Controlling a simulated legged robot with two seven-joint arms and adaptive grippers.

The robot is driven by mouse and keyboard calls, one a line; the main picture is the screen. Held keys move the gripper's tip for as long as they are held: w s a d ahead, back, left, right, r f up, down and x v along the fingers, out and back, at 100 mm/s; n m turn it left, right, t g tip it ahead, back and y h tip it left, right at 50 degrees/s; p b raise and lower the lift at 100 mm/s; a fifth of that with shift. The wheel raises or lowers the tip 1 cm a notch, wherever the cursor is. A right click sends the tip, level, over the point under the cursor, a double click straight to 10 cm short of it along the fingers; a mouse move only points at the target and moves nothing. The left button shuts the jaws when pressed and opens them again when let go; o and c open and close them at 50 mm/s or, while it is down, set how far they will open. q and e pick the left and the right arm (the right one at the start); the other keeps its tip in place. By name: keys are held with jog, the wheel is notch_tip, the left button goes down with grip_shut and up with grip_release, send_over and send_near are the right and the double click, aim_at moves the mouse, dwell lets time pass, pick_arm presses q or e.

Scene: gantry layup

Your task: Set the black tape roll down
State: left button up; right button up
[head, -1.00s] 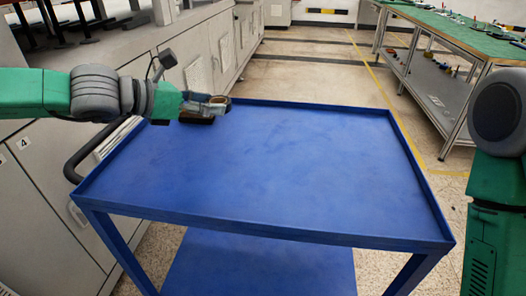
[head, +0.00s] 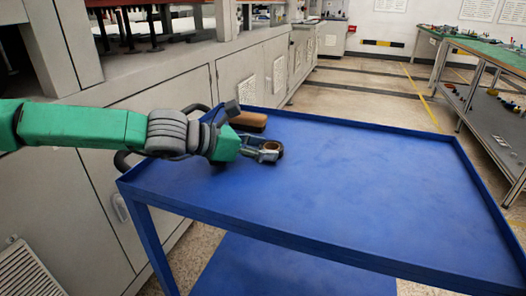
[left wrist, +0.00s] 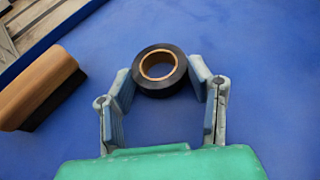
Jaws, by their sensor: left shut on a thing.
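The black tape roll (left wrist: 160,88) has a tan inner core and lies flat between the fingertips of my left gripper (left wrist: 160,75) in the left wrist view. In the head view the roll (head: 279,152) shows at the end of the left gripper (head: 268,150), over the left part of the blue cart top (head: 370,180). The left gripper is shut on the roll. The roll is low over the cart top; I cannot tell whether it touches it. My right gripper is in neither view.
A brush with a brown wooden back (head: 248,119) lies near the cart's back left corner, beside the gripper; it also shows in the left wrist view (left wrist: 38,82). The cart has a raised rim. Its middle and right are clear. Grey cabinets (head: 180,85) stand to the left.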

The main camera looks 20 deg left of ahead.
pick_arm(q)
jog(key=o, duration=1.1)
jog(key=shift+o, duration=0.2)
jog(key=shift+s+a+r, duration=0.25)
jog(key=shift+a, duration=0.1)
jog(key=p+v, duration=0.6)
jog(key=v, duration=0.3)
jog(key=shift+s+a+r, duration=0.2)
jog(key=shift+s+r, duration=0.05)
jog(key=shift+r, duration=0.1)
jog(key=shift+s+a+p, duration=0.35)
jog(key=shift+a+p, duration=0.05)
jog(key=shift+s, duration=0.15)
